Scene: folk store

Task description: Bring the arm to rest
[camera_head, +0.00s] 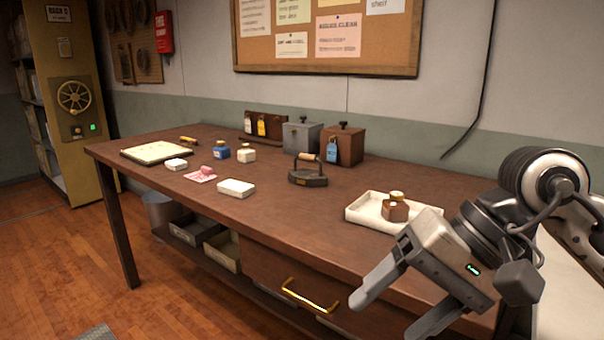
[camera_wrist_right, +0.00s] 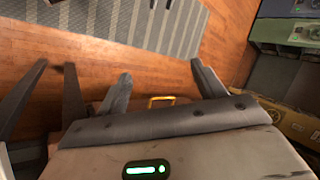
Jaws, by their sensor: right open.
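My right gripper (camera_head: 391,312) is at the lower right of the head view, in front of the wooden table's (camera_head: 300,215) front edge. Its two fingers are spread apart with nothing between them. In the right wrist view the same gripper (camera_wrist_right: 160,82) shows open fingers, with the wooden floor beyond. My left gripper is not in view.
A drawer with a brass handle (camera_head: 310,297) is under the table, left of my right gripper. A black iron (camera_head: 308,175), small bottles and white blocks are on the tabletop. Two boxes stand at its back. A striped rug (camera_wrist_right: 150,22) lies on the open floor.

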